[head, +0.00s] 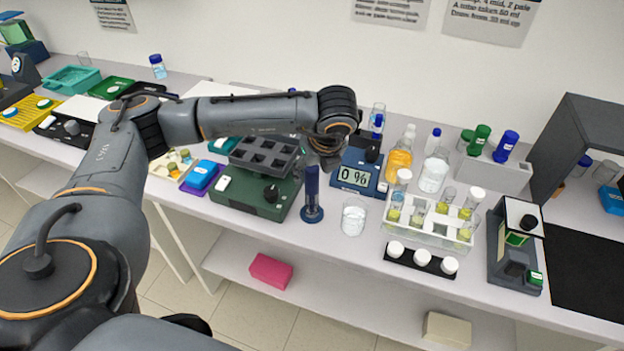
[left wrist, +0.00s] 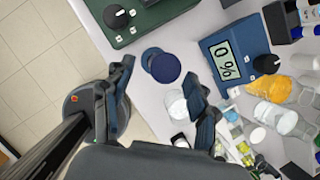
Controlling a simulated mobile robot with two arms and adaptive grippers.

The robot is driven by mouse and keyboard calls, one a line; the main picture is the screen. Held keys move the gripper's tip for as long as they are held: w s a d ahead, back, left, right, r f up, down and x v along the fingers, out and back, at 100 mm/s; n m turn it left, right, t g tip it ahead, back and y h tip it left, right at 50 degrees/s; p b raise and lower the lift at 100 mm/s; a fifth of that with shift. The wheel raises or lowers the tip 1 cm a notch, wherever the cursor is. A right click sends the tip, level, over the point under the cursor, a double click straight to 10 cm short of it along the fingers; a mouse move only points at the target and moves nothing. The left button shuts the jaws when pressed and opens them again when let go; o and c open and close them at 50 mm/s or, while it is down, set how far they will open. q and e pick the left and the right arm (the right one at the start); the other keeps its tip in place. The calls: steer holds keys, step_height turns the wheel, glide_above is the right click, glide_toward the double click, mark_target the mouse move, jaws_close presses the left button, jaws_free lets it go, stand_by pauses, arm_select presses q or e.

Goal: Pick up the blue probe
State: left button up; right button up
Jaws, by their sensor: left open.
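The blue probe (head: 312,190) is a dark blue upright cylinder on a round base near the front of the bench. In the left wrist view its round top (left wrist: 166,68) lies between my fingers, with the round base partly showing behind it. My left gripper (head: 326,160) hangs above and slightly behind the probe in the head view, fingers pointing down. In the left wrist view the gripper (left wrist: 157,72) is open, with one finger on each side of the probe and nothing held. My right gripper is not in view.
A green device (head: 256,199) stands left of the probe and a blue meter (head: 357,178) reading 0 % stands behind right. A glass beaker (head: 354,217) is close on the right. A white tube rack (head: 432,229) is farther right. Bare bench lies in front of the probe.

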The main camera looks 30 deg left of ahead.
mark_target(312, 191)
arm_select(q)
steer(key=p+x, duration=0.1)
steer(key=x, duration=0.2)
steer(key=shift+w+f+p, duration=0.1)
steer(key=shift+w+p, duration=0.05)
steer(key=shift+p, duration=0.2)
steer(key=shift+a+f, duration=0.1)
steer(key=shift+f, duration=0.25)
steer(key=c, duration=1)
steer(key=shift+c, duration=0.3)
steer(key=shift+w+r, duration=0.1)
